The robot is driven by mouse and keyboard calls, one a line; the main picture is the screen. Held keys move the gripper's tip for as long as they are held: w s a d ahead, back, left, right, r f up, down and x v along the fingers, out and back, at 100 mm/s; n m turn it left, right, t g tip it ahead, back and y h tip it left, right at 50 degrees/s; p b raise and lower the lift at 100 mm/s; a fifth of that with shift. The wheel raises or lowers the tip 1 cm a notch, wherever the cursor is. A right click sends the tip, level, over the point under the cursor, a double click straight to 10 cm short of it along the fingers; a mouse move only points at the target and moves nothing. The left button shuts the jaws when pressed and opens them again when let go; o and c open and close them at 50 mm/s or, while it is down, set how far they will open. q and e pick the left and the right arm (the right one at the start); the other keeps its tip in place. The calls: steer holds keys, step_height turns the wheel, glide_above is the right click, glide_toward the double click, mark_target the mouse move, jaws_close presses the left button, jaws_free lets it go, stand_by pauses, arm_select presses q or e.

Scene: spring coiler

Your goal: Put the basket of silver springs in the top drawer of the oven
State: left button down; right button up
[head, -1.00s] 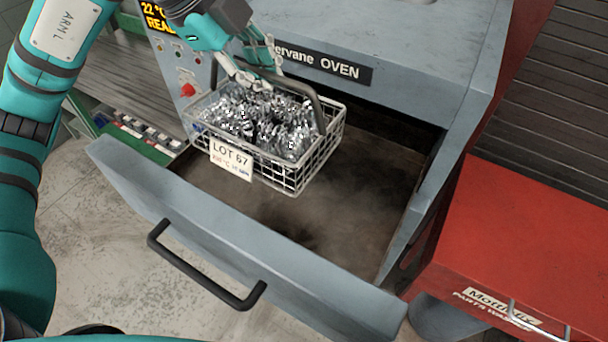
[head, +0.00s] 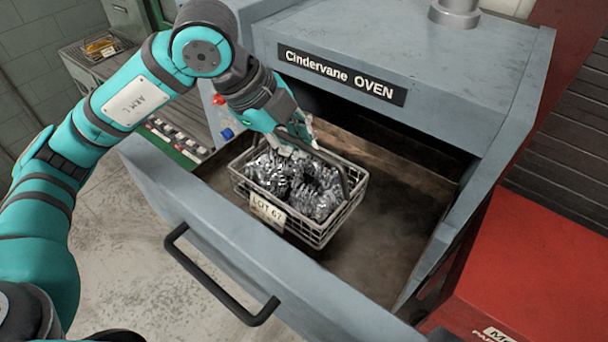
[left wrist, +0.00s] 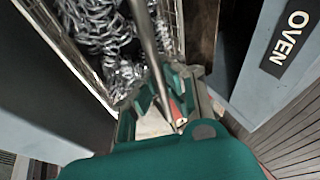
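The wire basket (head: 328,228) holds silver springs (head: 285,182) and carries a LOT 67 tag (head: 267,211). It sits low inside the open top drawer (head: 385,255) of the grey oven (head: 375,45), towards the drawer's left side. I cannot tell whether its base touches the drawer floor. My left gripper (head: 297,137) is shut on the basket's dark handle (head: 342,172), which stands over the springs. In the left wrist view the handle (left wrist: 147,40) runs down between the fingers (left wrist: 172,100), beside the springs (left wrist: 95,25). My right gripper is out of view.
The drawer's front panel and black bar handle (head: 220,280) stick out towards me. Bare drawer floor lies right of the basket. A red cabinet (head: 540,270) stands right of the oven. A bench (head: 90,55) with another small basket (head: 101,45) stands at the back left.

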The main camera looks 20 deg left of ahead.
mark_target(300, 172)
arm_select(q)
step_height(300, 172, down, 2)
steer(key=shift+f+p, duration=0.2)
steer(key=shift+p, duration=0.1)
step_height(300, 172, down, 3)
steer(key=shift+f+p, duration=0.1)
steer(key=shift+p, duration=0.55)
steer(key=shift+f, duration=0.25)
